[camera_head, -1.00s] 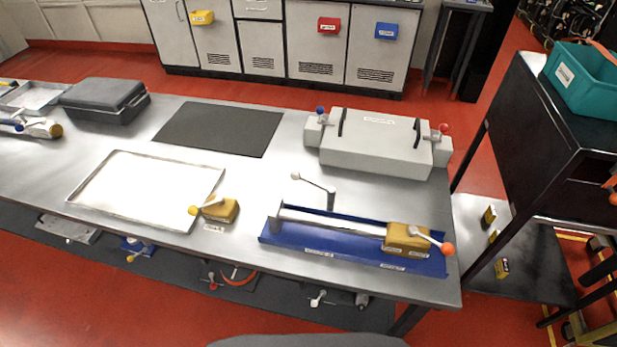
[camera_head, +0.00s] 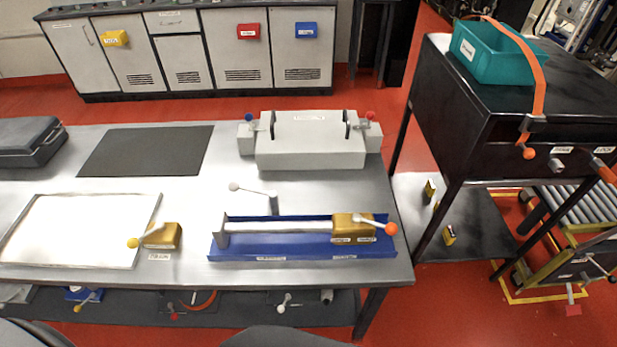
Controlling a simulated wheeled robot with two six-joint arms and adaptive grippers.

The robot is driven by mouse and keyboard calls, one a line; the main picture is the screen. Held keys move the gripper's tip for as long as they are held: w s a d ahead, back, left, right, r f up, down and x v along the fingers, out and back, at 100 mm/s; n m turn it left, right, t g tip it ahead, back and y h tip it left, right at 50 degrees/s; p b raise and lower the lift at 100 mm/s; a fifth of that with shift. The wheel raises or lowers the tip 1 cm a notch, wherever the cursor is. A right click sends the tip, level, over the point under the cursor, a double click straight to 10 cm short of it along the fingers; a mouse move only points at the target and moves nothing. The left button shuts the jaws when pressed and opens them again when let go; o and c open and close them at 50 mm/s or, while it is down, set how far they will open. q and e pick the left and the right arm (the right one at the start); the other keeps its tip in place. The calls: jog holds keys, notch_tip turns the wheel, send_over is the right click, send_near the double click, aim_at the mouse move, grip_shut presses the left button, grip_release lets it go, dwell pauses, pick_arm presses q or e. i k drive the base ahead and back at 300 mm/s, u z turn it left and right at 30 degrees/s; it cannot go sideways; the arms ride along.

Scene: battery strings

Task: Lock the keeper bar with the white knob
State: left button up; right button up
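The white knob (camera_head: 234,187) is the ball at the end of a thin metal lever (camera_head: 254,193) behind the blue tray (camera_head: 290,250). The lever points left from a short upright post (camera_head: 273,205). A pale bar (camera_head: 280,227) lies lengthwise in the blue tray, between a grey end block (camera_head: 222,233) and a yellow block (camera_head: 352,226); I cannot tell whether it is the keeper bar. The yellow block carries a lever with an orange knob (camera_head: 391,229) at its right end. Neither of my grippers is in view.
A pale grey case (camera_head: 310,153) with blue and red knobs stands behind the tray. To its left are a dark mat (camera_head: 146,151), a white tray (camera_head: 75,230) and a yellow-knob block (camera_head: 162,236). A black bench (camera_head: 470,110) with a teal bin (camera_head: 492,57) stands right, across a floor gap.

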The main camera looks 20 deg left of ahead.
aim_at(233, 186)
jog(key=z, duration=1.3)
jog(key=k, duration=1.05)
jog(key=u, duration=1.35)
jog(key=i, duration=0.35)
jog(key=u, duration=0.05)
